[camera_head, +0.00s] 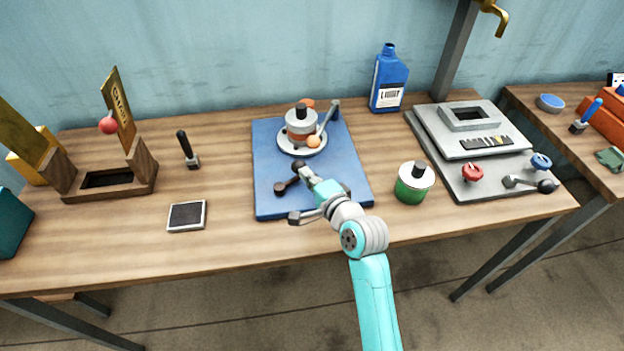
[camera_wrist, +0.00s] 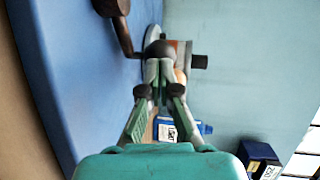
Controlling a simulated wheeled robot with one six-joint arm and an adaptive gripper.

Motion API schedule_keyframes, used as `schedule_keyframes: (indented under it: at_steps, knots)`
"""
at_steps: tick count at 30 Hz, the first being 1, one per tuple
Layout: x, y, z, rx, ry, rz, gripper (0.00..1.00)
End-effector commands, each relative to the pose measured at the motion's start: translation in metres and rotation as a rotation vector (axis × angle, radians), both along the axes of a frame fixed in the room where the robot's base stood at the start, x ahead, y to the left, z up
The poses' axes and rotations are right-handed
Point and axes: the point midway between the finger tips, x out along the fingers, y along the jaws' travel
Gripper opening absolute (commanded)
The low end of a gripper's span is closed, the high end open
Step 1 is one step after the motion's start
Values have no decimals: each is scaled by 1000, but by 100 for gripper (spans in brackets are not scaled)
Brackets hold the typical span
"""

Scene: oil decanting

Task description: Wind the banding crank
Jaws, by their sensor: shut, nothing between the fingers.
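The crank arm also shows in the wrist view (camera_wrist: 124,38). On the board behind stands a round grey stand (camera_head: 289,146) carrying an orange-banded can (camera_head: 300,127).
A green can (camera_head: 414,184) is right of the board, and a blue bottle (camera_head: 388,82) behind. A grey panel (camera_head: 470,150) with knobs is at right.

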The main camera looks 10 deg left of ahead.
Motion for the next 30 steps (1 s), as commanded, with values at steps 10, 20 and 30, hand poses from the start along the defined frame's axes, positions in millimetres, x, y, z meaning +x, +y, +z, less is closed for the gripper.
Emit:
schedule_keyframes:
  at_steps: [10,20,30]
  knots:
    - [0,0,0,0,0,3,0]
    - [4,0,0,1,1,52,0]
    - [8,1,1,0,-1,106,0]
